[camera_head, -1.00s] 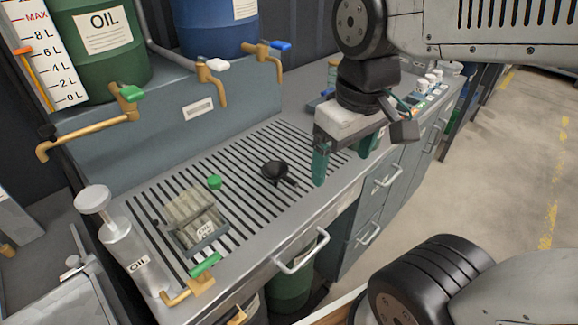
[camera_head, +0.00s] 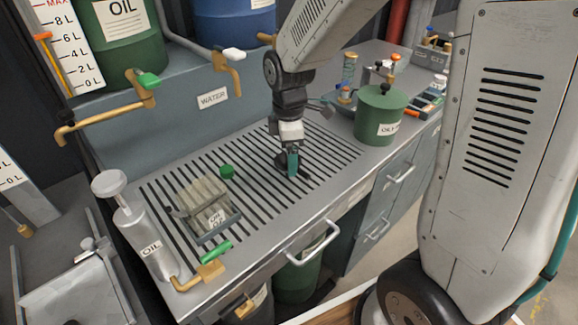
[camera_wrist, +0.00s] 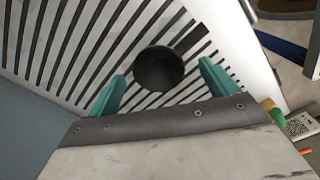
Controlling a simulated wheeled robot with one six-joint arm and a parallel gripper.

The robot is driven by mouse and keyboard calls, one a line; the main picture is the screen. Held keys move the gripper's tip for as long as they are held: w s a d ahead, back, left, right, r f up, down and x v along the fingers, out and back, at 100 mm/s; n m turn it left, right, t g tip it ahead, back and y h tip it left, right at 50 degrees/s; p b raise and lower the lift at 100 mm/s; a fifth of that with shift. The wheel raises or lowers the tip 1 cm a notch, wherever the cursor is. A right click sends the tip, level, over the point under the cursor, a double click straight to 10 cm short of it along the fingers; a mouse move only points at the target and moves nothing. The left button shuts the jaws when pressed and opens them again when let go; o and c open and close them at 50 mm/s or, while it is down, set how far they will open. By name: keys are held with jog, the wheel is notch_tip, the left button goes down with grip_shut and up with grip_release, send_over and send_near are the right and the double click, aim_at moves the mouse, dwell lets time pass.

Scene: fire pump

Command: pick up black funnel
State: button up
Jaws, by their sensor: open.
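The black funnel (camera_wrist: 158,69) lies on the slatted metal grate of the counter. In the wrist view its round dark body sits between and just beyond my two green fingertips, with its handle or tab pointing to the upper right. My gripper (camera_wrist: 162,88) is open, with a gap on both sides of the funnel. In the head view my gripper (camera_head: 291,163) points down at the funnel (camera_head: 281,160), which is mostly hidden behind the fingers. I cannot tell the exact height of the fingertips above the grate.
A green oil can (camera_head: 381,112) stands to the right. Brass taps hang along the back. The grate around the funnel is mostly clear.

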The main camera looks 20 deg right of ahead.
notch_tip(320, 180, down, 5)
jog(key=shift+w+a+f, duration=0.1)
jog(key=shift+w+a, duration=0.05)
jog(key=c, duration=1.1)
jog(key=shift+o, duration=0.2)
